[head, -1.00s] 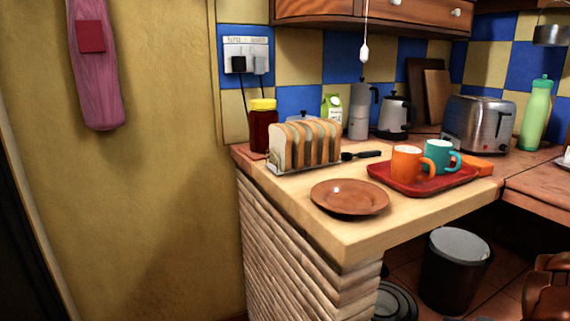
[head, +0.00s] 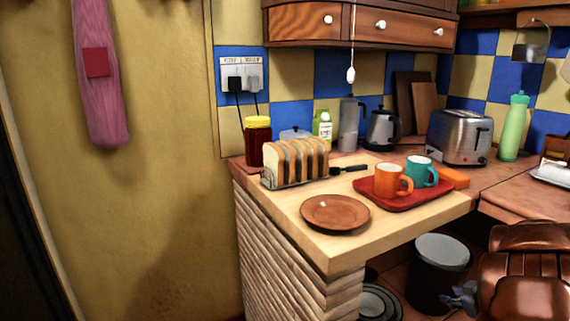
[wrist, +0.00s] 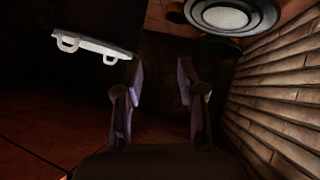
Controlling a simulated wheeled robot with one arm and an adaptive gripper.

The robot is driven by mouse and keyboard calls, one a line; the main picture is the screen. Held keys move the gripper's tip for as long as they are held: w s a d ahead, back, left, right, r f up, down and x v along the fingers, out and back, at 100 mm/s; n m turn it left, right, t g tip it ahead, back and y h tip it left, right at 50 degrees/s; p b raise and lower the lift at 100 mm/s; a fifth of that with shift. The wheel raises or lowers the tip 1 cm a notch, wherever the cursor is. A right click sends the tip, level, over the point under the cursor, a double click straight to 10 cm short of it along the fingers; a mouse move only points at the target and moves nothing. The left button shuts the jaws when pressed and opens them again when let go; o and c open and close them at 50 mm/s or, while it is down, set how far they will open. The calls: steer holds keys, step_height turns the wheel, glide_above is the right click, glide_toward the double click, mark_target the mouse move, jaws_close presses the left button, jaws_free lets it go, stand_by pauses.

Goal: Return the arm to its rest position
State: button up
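My gripper (wrist: 160,82) shows in the wrist view with its two dark fingers apart. Nothing is visible between them. It points at a dark, reddish-brown floor, beside the counter's brick side (wrist: 285,95).
The wooden counter (head: 290,215) holds a brown plate (head: 335,213), a bread rack (head: 295,163), a red tray (head: 405,202) with two mugs, and a toaster (head: 460,137). A bin (head: 437,275) and brown chair (head: 525,280) stand right. A round dish (wrist: 232,15) lies near the brick side.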

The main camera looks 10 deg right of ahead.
steer(key=s+a+r+m+g+h+p, duration=0.1)
steer(key=s+r+m+g+h+p, duration=0.15)
steer(key=r+p, duration=0.75)
steer(key=s+a+r+m+g+h+p, duration=0.1)
steer(key=a+r+m+g+h+p, duration=0.2)
steer(key=r, duration=1.3)
steer(key=s+a+r+g+y+p, duration=0.2)
steer(key=s+a+r+p, duration=0.2)
steer(key=s+a, duration=0.5)
steer(key=s+a+r+n+g+y+p, duration=0.1)
steer(key=s+a+r+g+y+p, duration=0.1)
steer(key=s+a+r+p, duration=0.2)
steer(key=s+a+r+g+y+p, duration=0.2)
steer(key=s+a+r+p, duration=0.3)
steer(key=s+a, duration=0.9)
steer(key=a+g+p, duration=0.1)
steer(key=a+p, duration=0.2)
steer(key=a, duration=0.2)
steer(key=shift+s+n, duration=0.35)
steer(key=shift+s, duration=0.05)
steer(key=shift+a+r, duration=0.1)
